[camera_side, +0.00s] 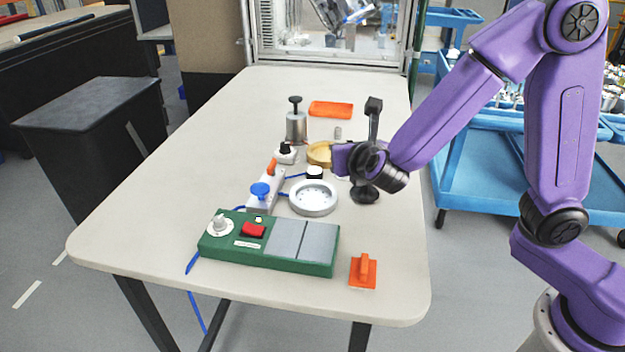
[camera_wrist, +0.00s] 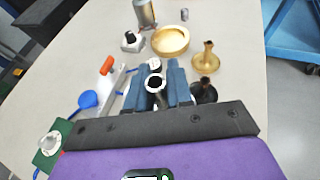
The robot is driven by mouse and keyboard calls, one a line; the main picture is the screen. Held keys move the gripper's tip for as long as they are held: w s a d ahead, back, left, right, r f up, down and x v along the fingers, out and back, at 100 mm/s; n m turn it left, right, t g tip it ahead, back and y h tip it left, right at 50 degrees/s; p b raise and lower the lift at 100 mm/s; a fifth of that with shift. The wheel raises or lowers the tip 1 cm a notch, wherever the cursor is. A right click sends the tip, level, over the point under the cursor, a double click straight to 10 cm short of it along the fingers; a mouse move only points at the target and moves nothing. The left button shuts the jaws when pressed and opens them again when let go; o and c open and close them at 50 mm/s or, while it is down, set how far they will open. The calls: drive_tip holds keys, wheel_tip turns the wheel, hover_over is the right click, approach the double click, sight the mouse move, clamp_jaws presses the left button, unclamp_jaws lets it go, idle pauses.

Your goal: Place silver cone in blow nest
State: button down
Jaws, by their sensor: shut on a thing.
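My gripper (camera_wrist: 156,74) shows in the wrist view as two blue-grey fingers, shut around a small pale round piece with a dark centre, taken as the silver cone (camera_wrist: 155,82). Its lower part is hidden, and my wrist hides it in the side view. A brass cone (camera_wrist: 205,58) and a dark cone (camera_wrist: 205,92) stand to the right.
A white round dish (camera_side: 313,198) lies in front of the white cylinder. A gold bowl (camera_side: 319,153) is behind. A green control box (camera_side: 220,243) and an orange handled block (camera_side: 362,272) are nearer. A blue knob (camera_side: 261,190) is left.

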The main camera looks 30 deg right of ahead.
drive_tip(key=w+f, duration=0.2)
drive_tip(key=w+a+f, duration=0.1)
drive_tip(key=w+f, duration=0.1)
drive_tip(key=w, duration=0.1)
drive_tip(key=w+a+f, duration=0.1)
drive_tip(key=w+f, duration=0.1)
drive_tip(key=shift+w+f, duration=0.2)
drive_tip(key=shift+w, duration=0.05)
drive_tip(key=shift+w+a+f, duration=0.15)
drive_tip(key=shift+w+f, duration=0.35)
drive_tip(key=shift+f, duration=1.6)
drive_tip(key=shift+f, duration=0.15)
drive_tip(key=c, duration=1)
unclamp_jaws()
